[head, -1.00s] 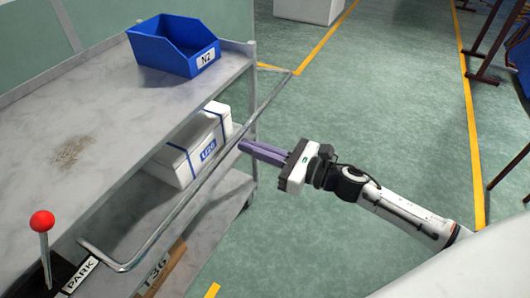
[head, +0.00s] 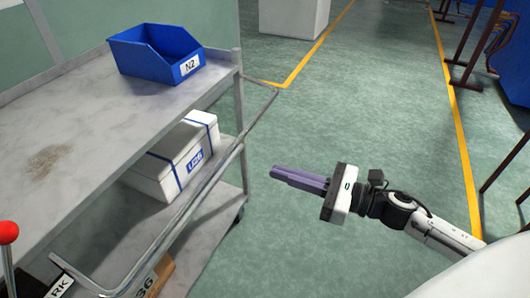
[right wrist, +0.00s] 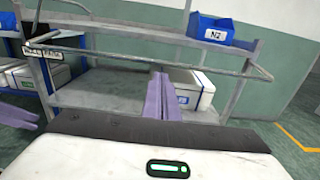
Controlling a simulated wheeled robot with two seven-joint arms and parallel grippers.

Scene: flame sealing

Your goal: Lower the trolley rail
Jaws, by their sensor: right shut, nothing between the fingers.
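The trolley (head: 45,110) stands at the left in the head view. Its tubular metal rail (head: 198,190) runs along the near side, held out from the shelf edge. The rail also shows across the right wrist view (right wrist: 150,56). My right gripper (head: 274,173) has purple fingers, shut with nothing between them. It is right of the rail and apart from it, pointing toward the trolley. Its fingers also show in the right wrist view (right wrist: 161,78). Purple fingers, apparently my left gripper (right wrist: 32,117), show at that view's left edge; their opening is unclear.
A blue bin marked N2 (head: 150,62) stands on the top shelf. A white box with blue straps (head: 155,182) sits on the lower shelf. A red-knobbed lever (head: 8,234) and a partly cut-off PARK label (head: 61,286) are at lower left. Green floor (head: 330,110) right of the trolley is clear.

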